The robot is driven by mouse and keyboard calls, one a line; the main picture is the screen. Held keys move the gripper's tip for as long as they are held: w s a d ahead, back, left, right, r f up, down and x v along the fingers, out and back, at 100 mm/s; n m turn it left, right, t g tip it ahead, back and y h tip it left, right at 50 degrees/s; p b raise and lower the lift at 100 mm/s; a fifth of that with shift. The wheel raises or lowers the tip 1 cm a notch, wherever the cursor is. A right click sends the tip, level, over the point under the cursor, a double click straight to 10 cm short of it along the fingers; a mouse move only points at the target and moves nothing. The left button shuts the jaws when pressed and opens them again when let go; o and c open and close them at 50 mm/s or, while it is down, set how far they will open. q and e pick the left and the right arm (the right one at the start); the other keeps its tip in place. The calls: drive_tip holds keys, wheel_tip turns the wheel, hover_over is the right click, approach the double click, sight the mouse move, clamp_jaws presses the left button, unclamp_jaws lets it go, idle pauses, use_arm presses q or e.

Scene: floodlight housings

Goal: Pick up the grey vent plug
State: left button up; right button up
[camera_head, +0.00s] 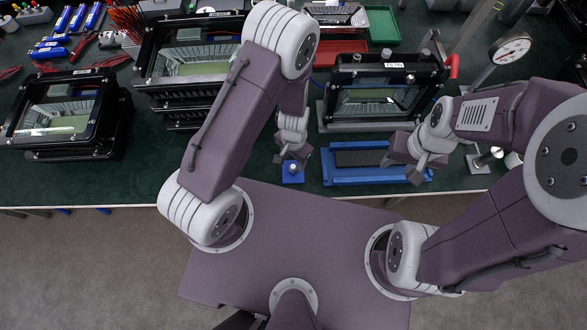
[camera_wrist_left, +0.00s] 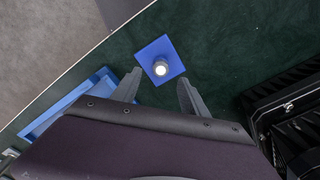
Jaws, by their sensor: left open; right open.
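The grey vent plug (camera_wrist_left: 160,69) stands upright on a small blue square block (camera_wrist_left: 162,50) in the left wrist view. It also shows small in the head view (camera_head: 293,168), on the blue block (camera_head: 291,179) near the table's front edge. My left gripper (camera_head: 292,159) is open just above the block. In its wrist view the two fingers (camera_wrist_left: 161,82) stand on either side of the plug, apart from it. My right gripper (camera_head: 401,171) is open and empty over the right part of a blue tray.
The blue tray (camera_head: 345,181) with a dark strip lies right of the block. Black floodlight housings (camera_head: 68,115) stand at left, with stacked ones (camera_head: 190,60) and a clamped one (camera_head: 385,90) behind. A dial gauge (camera_head: 511,48) is at right. Green table (camera_head: 225,155) is bare around the block.

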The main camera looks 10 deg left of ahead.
sight(294, 166)
use_arm(q)
wheel_tip(294, 166, down, 5)
drive_tip(key=b, duration=0.3)
drive_tip(key=shift+r+b, duration=0.1)
drive_tip(key=shift+b, duration=0.2)
drive_tip(key=shift+w+r, duration=0.1)
drive_tip(key=shift+r, duration=0.1)
clamp_jaws()
drive_tip(key=shift+r+p, duration=0.3)
drive_tip(key=shift+p, duration=0.2)
wheel_tip(294, 166, up, 5)
drive_tip(key=p, duration=0.5)
drive_tip(key=w+d+r+p, duration=0.1)
drive_tip(key=d+r+p, duration=0.4)
drive_tip(key=d+p, duration=0.6)
drive_tip(key=shift+w+d+r+p, duration=0.2)
drive_tip(key=shift+w+d+p, duration=0.15)
drive_tip(key=shift+p, duration=1.8)
